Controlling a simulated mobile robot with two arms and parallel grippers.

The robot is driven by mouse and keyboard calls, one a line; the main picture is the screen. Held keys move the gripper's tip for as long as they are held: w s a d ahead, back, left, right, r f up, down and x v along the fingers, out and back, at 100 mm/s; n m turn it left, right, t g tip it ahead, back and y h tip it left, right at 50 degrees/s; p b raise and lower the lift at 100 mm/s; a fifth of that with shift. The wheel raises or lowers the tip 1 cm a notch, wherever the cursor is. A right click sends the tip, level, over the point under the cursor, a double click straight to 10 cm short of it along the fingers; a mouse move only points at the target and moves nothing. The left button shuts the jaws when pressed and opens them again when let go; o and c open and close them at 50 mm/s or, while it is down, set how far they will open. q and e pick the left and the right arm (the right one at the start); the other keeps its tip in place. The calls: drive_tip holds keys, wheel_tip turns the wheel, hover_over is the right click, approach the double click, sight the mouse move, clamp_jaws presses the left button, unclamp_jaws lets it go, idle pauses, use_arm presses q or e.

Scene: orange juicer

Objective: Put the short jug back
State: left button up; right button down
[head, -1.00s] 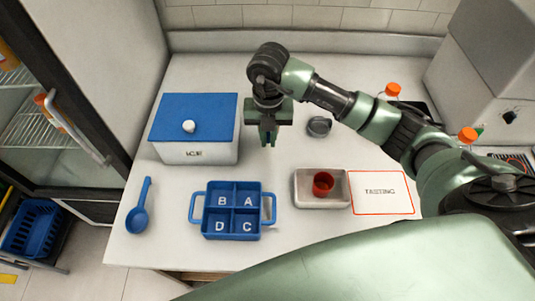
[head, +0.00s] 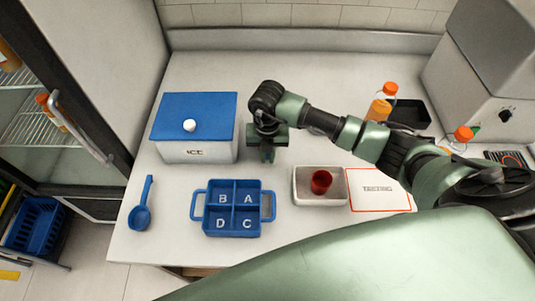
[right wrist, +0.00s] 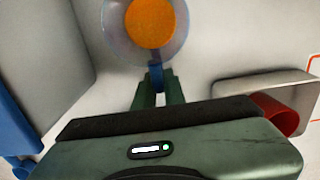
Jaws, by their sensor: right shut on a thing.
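My right gripper (head: 267,155) points down over the white counter, between the blue-lidded box and the metal tray. In the right wrist view, its fingers (right wrist: 157,90) are shut on the blue handle of a round clear vessel (right wrist: 112,35), which seems to be the short jug. An orange disc fills its middle, seen from above. In the head view the jug is hidden behind my wrist and gripper. I cannot tell whether it touches the counter. My left gripper is not in view.
A white box with a blue lid (head: 215,112) stands left. In front are a blue spoon (head: 139,217), a lettered blue tray (head: 208,184) and a metal tray (head: 303,196) with a red cup (head: 321,181). Orange-capped bottles (head: 378,110) stand right. The testing mat (head: 378,205) is bare.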

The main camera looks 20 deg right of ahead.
drive_tip(key=shift+f, duration=0.2)
drive_tip(key=c, duration=1.5)
unclamp_jaws()
drive_tip(key=shift+r, duration=0.1)
drive_tip(key=shift+r, duration=0.1)
drive_tip(key=shift+r, duration=0.2)
wheel_tip(320, 180, up, 10)
drive_tip(key=b, duration=0.2)
drive_tip(key=shift+r+b, duration=0.25)
drive_tip(key=shift+b, duration=0.1)
drive_tip(key=shift+r, duration=0.6)
